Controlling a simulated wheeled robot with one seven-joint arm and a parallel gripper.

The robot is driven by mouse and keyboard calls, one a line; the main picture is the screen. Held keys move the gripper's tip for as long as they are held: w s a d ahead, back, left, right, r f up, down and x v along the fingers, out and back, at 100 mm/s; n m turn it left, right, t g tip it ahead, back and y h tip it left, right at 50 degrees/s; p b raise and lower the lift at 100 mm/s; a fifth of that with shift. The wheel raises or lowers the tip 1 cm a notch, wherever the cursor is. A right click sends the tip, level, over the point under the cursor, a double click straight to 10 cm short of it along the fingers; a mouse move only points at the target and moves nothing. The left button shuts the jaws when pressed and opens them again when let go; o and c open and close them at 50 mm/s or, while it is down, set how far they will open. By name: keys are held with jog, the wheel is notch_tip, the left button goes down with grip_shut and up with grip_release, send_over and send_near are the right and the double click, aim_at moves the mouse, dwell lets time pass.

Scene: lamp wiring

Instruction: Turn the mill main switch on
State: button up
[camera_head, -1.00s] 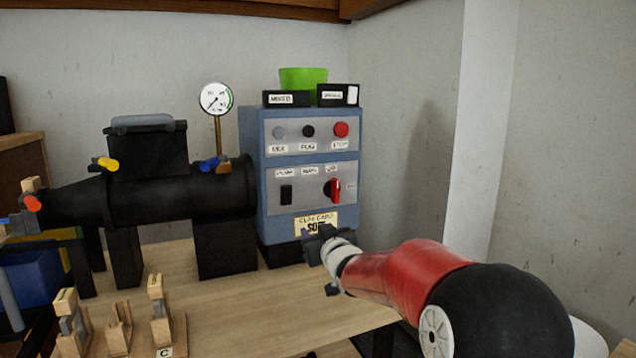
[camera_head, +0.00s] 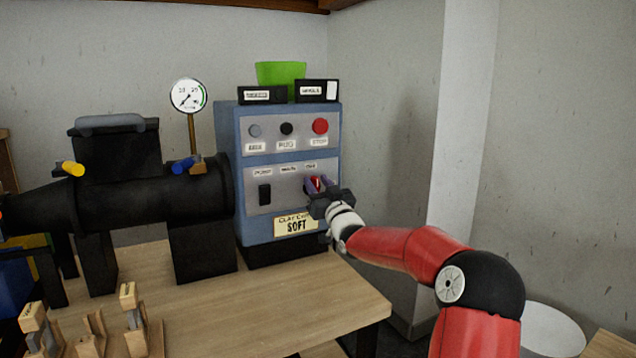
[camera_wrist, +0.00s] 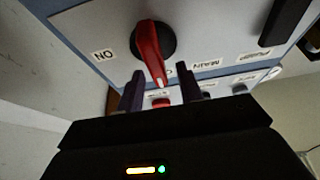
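The main switch is a red rotary handle (camera_wrist: 150,52) on a round black base (camera_wrist: 168,36), seen large in the wrist view. In the head view the red handle (camera_head: 316,183) sits at the lower right of the control panel, partly covered by my gripper (camera_head: 318,191). In the wrist view my gripper (camera_wrist: 161,76) is open, with the handle's end between its two dark fingers and a visible gap on each side. An ON label (camera_wrist: 103,56) is left of the handle. The handle's end points toward a mostly hidden label starting with O.
The blue control box (camera_head: 289,165) has a black rocker switch (camera_head: 265,194) left of the main switch and a red button (camera_head: 320,126) above. A black mill barrel (camera_head: 130,198) stands at left. Wooden stands (camera_head: 95,335) are at front left. The table's front right is clear.

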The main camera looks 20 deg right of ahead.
jog(key=shift+w, duration=0.1)
grip_shut()
jog(key=shift+m+b, duration=0.3)
jog(key=m+h+b, duration=0.1)
jog(key=m, duration=0.1)
jog(key=m+h+b, duration=0.1)
jog(key=shift+d+f+m, duration=0.15)
jog(key=shift+f+m, duration=0.05)
jog(key=shift+m, duration=0.2)
jog(key=shift+d+f+m+g+h+b, duration=0.25)
jog(key=shift+m+g+h+b, duration=0.5)
jog(key=shift+m, duration=2.25)
jog(key=shift+d+f+m+g+h+b, duration=0.35)
jog(key=shift+m+g+h, duration=0.75)
jog(key=shift+m, duration=1.9)
jog(key=shift+d+f+m+g+h+b, duration=0.2)
jog(key=shift+m+g+h+b, duration=0.7)
jog(key=shift+m, duration=2.1)
jog(key=shift+f, duration=0.1)
